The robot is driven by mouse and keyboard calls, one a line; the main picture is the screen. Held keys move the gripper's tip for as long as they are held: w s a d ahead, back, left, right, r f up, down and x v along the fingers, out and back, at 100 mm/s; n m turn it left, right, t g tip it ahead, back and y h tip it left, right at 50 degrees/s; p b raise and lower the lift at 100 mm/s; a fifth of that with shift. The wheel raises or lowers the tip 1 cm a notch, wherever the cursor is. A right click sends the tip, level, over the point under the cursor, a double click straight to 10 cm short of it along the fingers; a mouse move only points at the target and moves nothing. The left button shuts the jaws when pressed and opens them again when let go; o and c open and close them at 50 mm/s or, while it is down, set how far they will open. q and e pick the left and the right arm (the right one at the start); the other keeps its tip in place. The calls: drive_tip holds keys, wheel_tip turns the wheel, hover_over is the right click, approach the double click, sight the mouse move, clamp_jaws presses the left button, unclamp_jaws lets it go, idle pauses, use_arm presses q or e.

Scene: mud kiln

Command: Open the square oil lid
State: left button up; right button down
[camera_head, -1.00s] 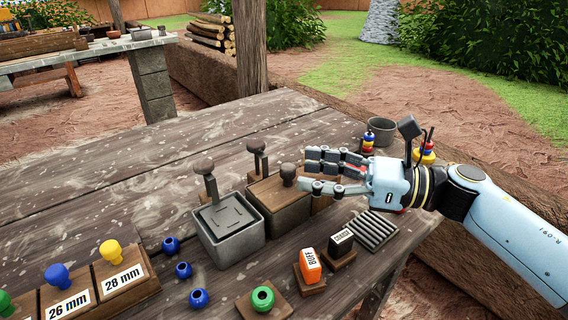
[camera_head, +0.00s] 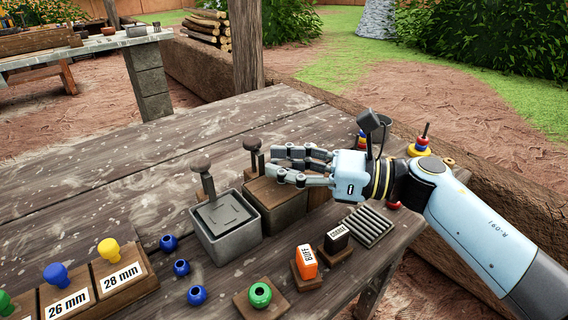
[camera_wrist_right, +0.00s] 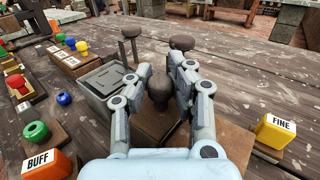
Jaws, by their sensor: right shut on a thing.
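My right gripper (camera_head: 273,163) reaches in from the right, low over this lid. In the right wrist view its fingers (camera_wrist_right: 160,66) lie on both sides of the knob, shut on it. The fingers hide the knob in the head view. The lid appears seated on its box. My left gripper is not in view.
The BUFF block (camera_head: 305,260), a dark block (camera_head: 337,240) and a ridged pad (camera_head: 370,227) lie in front. A yellow FINE block (camera_wrist_right: 275,131) shows in the wrist view. The table's left back is clear.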

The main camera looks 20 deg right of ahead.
idle(0.5)
drive_tip(key=shift+w+d+f, duration=0.15)
drive_tip(key=shift+d+f, duration=0.05)
drive_tip(key=d+b, duration=0.1)
drive_tip(key=d, duration=0.1)
drive_tip(key=w+d+b, duration=0.1)
drive_tip(key=d+b, duration=0.1)
drive_tip(key=w+d+b, duration=0.1)
drive_tip(key=d+b, duration=0.1)
drive_tip(key=shift+w+d+f, duration=0.1)
drive_tip(key=shift+f, duration=0.2)
drive_tip(key=shift+w+d+r, duration=0.15)
drive_tip(key=shift+d+r, duration=0.1)
drive_tip(key=shift+d, duration=0.2)
drive_tip(key=c, duration=1.7)
unclamp_jaws()
drive_tip(key=shift+c, duration=0.2)
drive_tip(key=o, duration=0.5)
drive_tip(key=shift+s+d+r, duration=0.15)
drive_tip(key=shift+s+r, duration=0.05)
drive_tip(key=shift+c, duration=0.2)
drive_tip(key=shift+o, duration=1)
drive_tip(key=shift+w, duration=0.15)
